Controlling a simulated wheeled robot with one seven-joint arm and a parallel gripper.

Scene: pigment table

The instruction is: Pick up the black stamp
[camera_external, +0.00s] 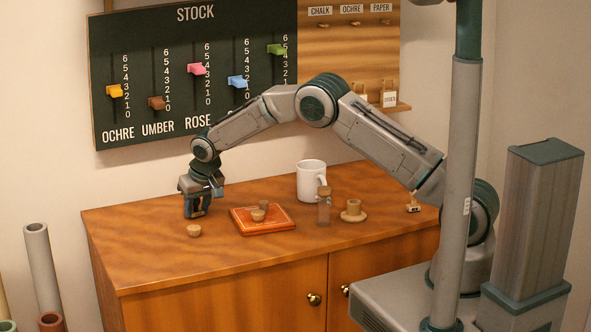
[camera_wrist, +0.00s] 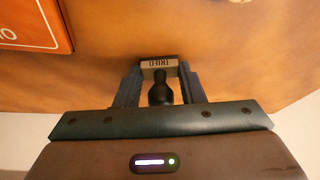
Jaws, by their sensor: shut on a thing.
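The black stamp (camera_wrist: 160,90) is between the two fingers of my gripper (camera_wrist: 160,82) in the wrist view. It has a dark rounded handle and a pale block end with lettering that looks like "TRIED". My gripper is shut on it. In the external view my gripper (camera_external: 197,205) points down at the left part of the wooden cabinet top (camera_external: 150,255), at or just above the surface. The stamp is hidden behind the fingers there, so I cannot tell whether it touches the top.
A white mug (camera_external: 311,181), a corked jar (camera_external: 324,207) and a wooden piece on a disc (camera_external: 353,211) stand further right. The STOCK board (camera_external: 150,45) hangs behind.

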